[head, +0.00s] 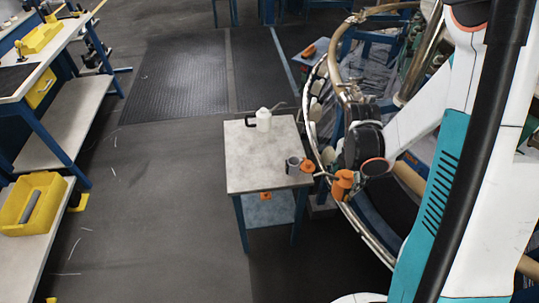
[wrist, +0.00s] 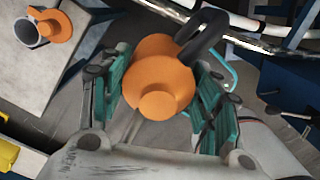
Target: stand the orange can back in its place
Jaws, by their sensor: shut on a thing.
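The orange can (wrist: 160,75) is between the teal fingers of my gripper (wrist: 163,92) in the wrist view, and the gripper is shut on it. A dark curved loop (wrist: 208,28) shows just beyond it, seemingly its handle. In the head view the can (head: 342,186) is off the right edge of the small table (head: 245,178), close to the loom ring. My gripper's fingers are hard to make out there. A grey open cup (head: 293,164) with an orange piece (head: 307,167) beside it is at the table's right edge; both show in the wrist view's upper left.
A white can (head: 263,118) with a dark handle stands at the table's back. The curved loom ring (head: 355,220) runs close to the table's right side. A workbench with a yellow bin (head: 30,200) is at left.

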